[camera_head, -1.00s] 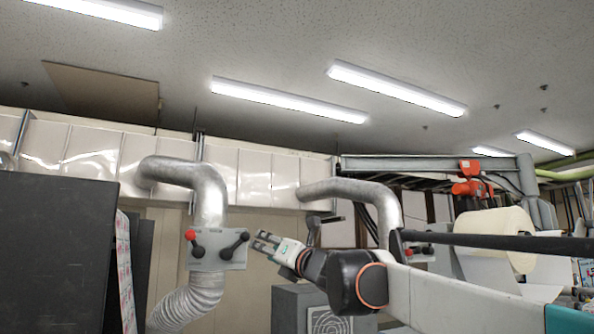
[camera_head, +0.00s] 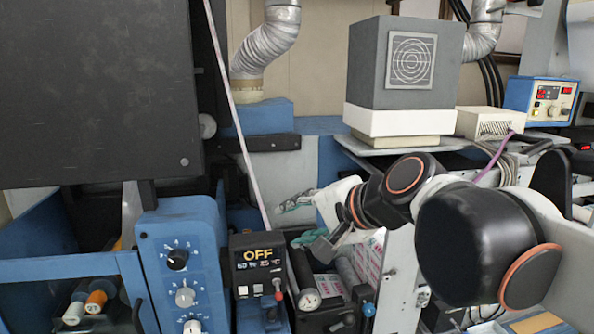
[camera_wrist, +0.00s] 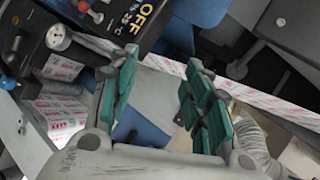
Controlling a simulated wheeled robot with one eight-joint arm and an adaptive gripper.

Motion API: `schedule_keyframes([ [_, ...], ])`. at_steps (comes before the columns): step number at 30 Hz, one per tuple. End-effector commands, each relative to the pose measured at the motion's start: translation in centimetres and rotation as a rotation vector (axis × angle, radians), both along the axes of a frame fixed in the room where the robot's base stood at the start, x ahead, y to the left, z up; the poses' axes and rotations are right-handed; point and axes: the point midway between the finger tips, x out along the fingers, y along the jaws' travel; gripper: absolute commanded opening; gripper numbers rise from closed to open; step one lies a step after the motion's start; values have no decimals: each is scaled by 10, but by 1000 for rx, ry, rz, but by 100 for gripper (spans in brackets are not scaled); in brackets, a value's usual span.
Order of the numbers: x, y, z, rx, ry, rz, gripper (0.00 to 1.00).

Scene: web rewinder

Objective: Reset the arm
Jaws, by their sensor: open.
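My gripper (camera_wrist: 155,98) is open and empty in the wrist view, its two green-padded fingers spread apart. Between and beyond the fingers I see a printed red-and-white web strip (camera_wrist: 235,92) and blue machine parts. In the head view my gripper (camera_head: 284,206) is at the middle, pointing left, in front of the rewinder and close to the thin web (camera_head: 238,125). My arm reaches in from the right. I cannot tell whether the gripper touches the web.
A control box reading OFF (camera_head: 258,262) stands below left of my gripper. A blue panel with knobs (camera_head: 183,270) is further left. A large dark panel (camera_head: 95,90) fills the upper left. A grey box (camera_head: 390,65) sits on a shelf behind my arm.

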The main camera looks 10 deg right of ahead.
Motion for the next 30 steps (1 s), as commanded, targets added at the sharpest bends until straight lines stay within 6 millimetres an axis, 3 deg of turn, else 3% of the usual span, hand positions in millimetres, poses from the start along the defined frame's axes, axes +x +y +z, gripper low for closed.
schedule_keyframes([
  [1,-15,-3,-43,-107,-4,47,45],
  [6,-62,-25,-147,-482,-5,222,45],
  [9,-88,-41,-202,-688,7,325,45],
  [13,-114,-63,-254,-898,27,439,45],
  [18,-131,-79,-284,-1042,47,520,45],
  [30,-133,-82,-286,-1065,50,532,45],
])
